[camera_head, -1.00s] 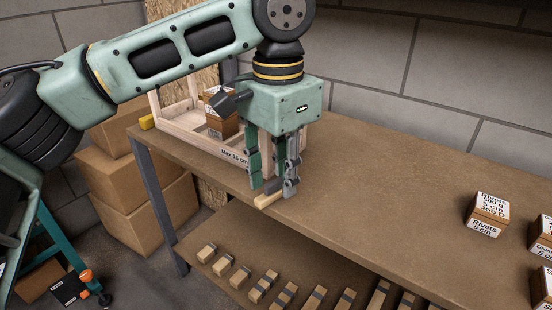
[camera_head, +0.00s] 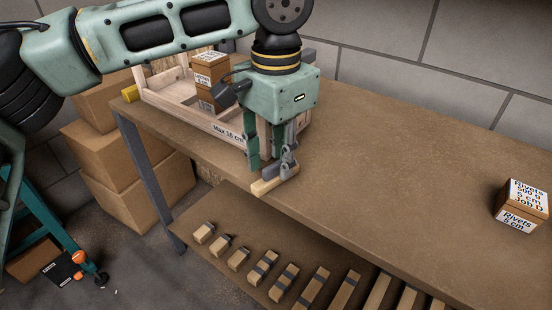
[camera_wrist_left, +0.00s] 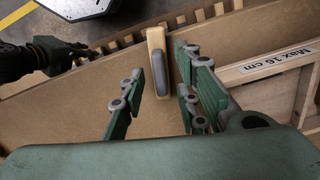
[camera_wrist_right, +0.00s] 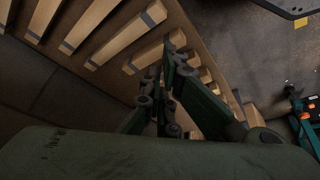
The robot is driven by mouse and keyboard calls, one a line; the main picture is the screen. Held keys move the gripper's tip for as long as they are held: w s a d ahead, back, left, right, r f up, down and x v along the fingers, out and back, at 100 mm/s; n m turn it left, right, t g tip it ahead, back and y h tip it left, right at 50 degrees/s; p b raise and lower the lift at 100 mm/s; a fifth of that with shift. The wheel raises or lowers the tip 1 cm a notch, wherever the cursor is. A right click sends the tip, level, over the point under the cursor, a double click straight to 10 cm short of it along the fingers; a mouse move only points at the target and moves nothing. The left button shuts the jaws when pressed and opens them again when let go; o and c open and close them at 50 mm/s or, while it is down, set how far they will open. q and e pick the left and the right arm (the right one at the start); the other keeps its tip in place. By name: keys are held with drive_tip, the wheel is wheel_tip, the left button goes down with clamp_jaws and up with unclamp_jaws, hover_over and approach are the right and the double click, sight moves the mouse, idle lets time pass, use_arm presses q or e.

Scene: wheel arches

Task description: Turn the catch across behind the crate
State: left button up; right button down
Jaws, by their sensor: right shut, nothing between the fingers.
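The catch, a pale wooden block with a grey lever (camera_head: 275,182), sits at the front edge of the tabletop by the crate's right end. In the left wrist view the grey lever (camera_wrist_left: 160,75) lies lengthwise along the block. My left gripper (camera_head: 270,168) points down at the catch. Its fingers stand apart on either side of the lever, with a gap to each. The wooden crate (camera_head: 178,113), labelled "Max 16 cm", stands on the table behind the gripper, partly hidden by my arm. It holds stacked rivet boxes (camera_head: 210,75). My right gripper (camera_wrist_right: 165,92) is shut and empty, near the lower shelf.
The tabletop (camera_head: 400,180) is clear between the catch and a rivet box (camera_head: 520,205) at the right. Several wooden blocks with dark bands lie on the lower shelf (camera_head: 215,205). Cardboard boxes (camera_head: 135,170) stand on the floor.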

use_arm(q)
drive_tip(key=shift+f, duration=0.1)
use_arm(e)
drive_tip(key=shift+w, duration=0.1)
use_arm(q)
clamp_jaws()
drive_tip(key=shift+p, duration=0.3)
drive_tip(key=shift+r+n+p, duration=0.35)
drive_tip(key=shift+n+p, duration=0.05)
drive_tip(key=shift+p, duration=0.8)
drive_tip(key=n+p, duration=0.1)
drive_tip(key=p, duration=0.2)
drive_tip(key=shift+f+n+p, duration=0.3)
drive_tip(key=shift+n, duration=0.1)
use_arm(e)
wheel_tip(320, 180, down, 13)
drive_tip(key=s+g, duration=0.1)
drive_tip(key=g, duration=0.1)
drive_tip(key=shift+s+f, duration=0.15)
drive_tip(key=shift+s, duration=0.1)
use_arm(q)
unclamp_jaws()
